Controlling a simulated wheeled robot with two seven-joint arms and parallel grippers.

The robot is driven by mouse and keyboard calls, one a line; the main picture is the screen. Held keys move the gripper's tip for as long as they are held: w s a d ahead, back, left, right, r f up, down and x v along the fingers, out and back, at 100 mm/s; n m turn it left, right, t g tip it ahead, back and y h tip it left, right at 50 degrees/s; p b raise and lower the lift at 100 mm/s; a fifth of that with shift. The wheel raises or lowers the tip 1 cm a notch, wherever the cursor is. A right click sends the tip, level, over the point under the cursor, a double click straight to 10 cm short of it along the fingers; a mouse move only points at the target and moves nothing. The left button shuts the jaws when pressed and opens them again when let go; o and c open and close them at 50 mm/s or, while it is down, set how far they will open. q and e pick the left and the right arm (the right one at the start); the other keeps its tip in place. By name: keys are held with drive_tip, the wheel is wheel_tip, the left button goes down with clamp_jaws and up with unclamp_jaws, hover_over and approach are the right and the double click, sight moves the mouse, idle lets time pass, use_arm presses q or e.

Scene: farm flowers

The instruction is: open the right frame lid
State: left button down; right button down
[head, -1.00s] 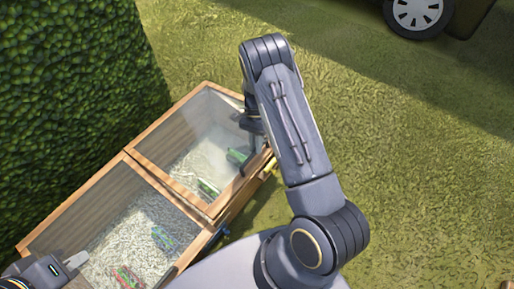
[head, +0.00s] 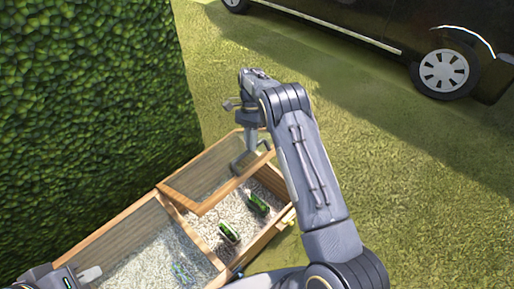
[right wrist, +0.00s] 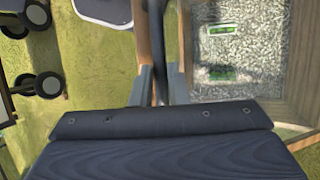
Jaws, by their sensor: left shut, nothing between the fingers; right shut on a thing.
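The right frame lid (head: 203,175), a wood-edged glass panel, is raised at a tilt above the right compartment of the wooden cold frame (head: 262,241). My right gripper (head: 247,152) is at the lid's outer edge. In the right wrist view its fingers (right wrist: 160,86) are shut on the lid's dark handle (right wrist: 158,42), with the lid's glass (right wrist: 235,55) beside it. My left gripper (head: 88,274) is shut and empty at the lower left, near the left lid (head: 150,255), which lies closed. My right forearm covers part of the surroundings at the right.
Green items (head: 258,204) lie on pale bedding inside the right compartment. A tall hedge (head: 80,120) stands close at the left. A dark vehicle (head: 400,35) is parked on the grass at the back right. Open grass (head: 430,180) lies to the right.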

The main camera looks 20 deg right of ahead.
drive_tip(key=shift+w+a+f, duration=0.1)
drive_tip(key=shift+w+a, duration=0.4)
drive_tip(key=shift+w, duration=0.05)
drive_tip(key=c, duration=1.7)
unclamp_jaws()
drive_tip(key=shift+w+f, duration=0.1)
drive_tip(key=o, duration=0.3)
drive_tip(key=shift+w+a+f, duration=0.1)
drive_tip(key=shift+w, duration=0.05)
drive_tip(key=p+v, duration=0.4)
drive_tip(key=v, duration=0.4)
drive_tip(key=shift+s, duration=0.2)
